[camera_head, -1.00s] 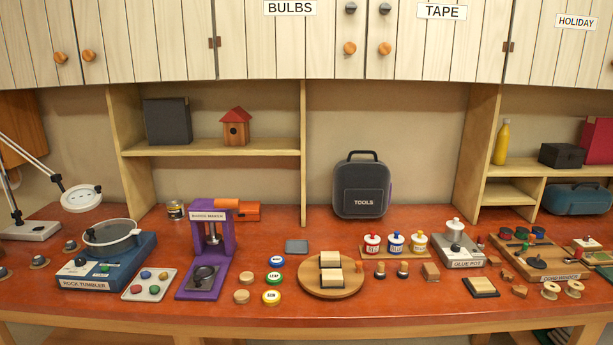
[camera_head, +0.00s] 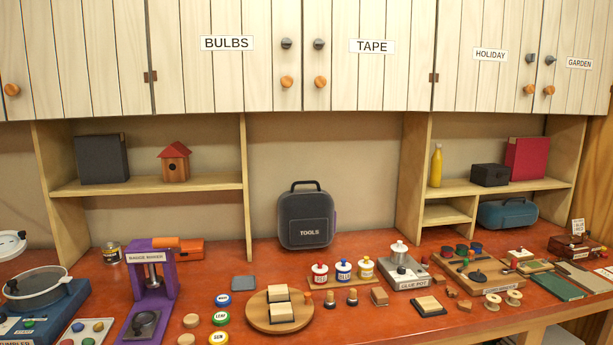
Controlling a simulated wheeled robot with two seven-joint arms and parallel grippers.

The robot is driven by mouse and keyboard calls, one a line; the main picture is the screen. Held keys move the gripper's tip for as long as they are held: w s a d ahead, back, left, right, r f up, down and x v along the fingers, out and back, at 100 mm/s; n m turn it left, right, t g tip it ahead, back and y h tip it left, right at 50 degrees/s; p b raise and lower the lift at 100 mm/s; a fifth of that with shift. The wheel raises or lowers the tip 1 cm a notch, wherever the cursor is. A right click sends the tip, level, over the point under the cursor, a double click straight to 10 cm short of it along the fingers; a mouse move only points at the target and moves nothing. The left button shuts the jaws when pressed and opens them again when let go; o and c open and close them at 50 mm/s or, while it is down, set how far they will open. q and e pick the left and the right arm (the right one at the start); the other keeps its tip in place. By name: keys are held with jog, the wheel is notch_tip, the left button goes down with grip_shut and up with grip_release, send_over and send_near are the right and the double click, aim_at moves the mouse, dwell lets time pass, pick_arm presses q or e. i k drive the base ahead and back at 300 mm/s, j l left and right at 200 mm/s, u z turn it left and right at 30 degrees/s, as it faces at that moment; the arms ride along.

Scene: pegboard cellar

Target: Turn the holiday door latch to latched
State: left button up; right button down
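The holiday door (camera_head: 477,70) is a pale planked cupboard door at the upper right, marked by a white HOLIDAY label (camera_head: 490,54). It looks closed. Near its right edge sit a dark grey latch knob (camera_head: 531,58) and an orange wooden knob (camera_head: 529,89) below it. The latch is too small to tell which way it is turned. Neither of my grippers is in view.
The GARDEN door (camera_head: 579,80) adjoins on the right, with its own grey latch (camera_head: 550,60) and wooden knob (camera_head: 549,90). The BULBS (camera_head: 227,43) and TAPE (camera_head: 372,46) doors are to the left. Below, the red workbench (camera_head: 385,325) is crowded with craft items.

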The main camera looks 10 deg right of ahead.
aim_at(530, 57)
jog(key=z, duration=1.4)
jog(key=i+l+z, duration=0.2)
jog(key=i+l, duration=0.15)
jog(key=i, duration=0.15)
jog(key=i+l+z, duration=0.25)
jog(key=i, duration=0.25)
jog(key=i+l+z, duration=0.2)
jog(key=i, duration=0.3)
jog(key=i+l+z, duration=0.2)
jog(key=i, duration=0.3)
jog(key=j, duration=0.1)
